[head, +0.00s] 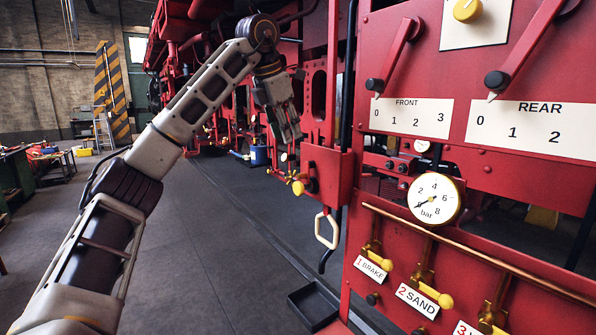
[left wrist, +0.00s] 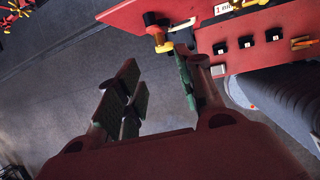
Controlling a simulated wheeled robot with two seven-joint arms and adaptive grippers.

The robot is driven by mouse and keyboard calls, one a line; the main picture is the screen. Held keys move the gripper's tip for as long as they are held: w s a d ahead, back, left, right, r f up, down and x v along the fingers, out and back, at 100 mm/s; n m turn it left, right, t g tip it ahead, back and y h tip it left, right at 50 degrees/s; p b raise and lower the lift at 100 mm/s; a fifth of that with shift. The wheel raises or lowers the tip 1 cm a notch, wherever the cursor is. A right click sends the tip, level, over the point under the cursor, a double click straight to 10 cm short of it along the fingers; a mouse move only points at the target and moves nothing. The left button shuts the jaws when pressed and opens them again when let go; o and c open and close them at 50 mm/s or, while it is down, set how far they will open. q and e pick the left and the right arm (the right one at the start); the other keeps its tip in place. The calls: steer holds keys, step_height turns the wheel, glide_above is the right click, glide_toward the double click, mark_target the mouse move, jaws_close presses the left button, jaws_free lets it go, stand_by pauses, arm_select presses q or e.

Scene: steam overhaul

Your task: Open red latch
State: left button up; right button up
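My left gripper (head: 289,132) hangs with its fingers down, in front of the red machine and above a small red box (head: 327,172). A yellow knob (head: 298,188) sits at that box's left side. In the left wrist view the gripper (left wrist: 158,72) has its dark finger pads apart, with nothing between them. Past the fingertips there, a black and yellow fitting (left wrist: 160,45) with a red part stands at a red panel's edge (left wrist: 120,12). I cannot tell which red part is the latch. My right gripper is not in view.
A red control panel with a bar gauge (head: 434,199) and two red levers (head: 397,58) (head: 528,48) fills the right. A white loop handle (head: 326,229) hangs below the red box. A black tray (head: 313,306) lies on the floor. The middle floor is clear.

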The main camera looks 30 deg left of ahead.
mark_target(298, 183)
arm_select(q)
steer(key=p+x, duration=0.1)
steer(key=x, duration=1.2)
steer(key=shift+w+f, duration=0.15)
steer(key=shift+f, duration=0.15)
jaws_close()
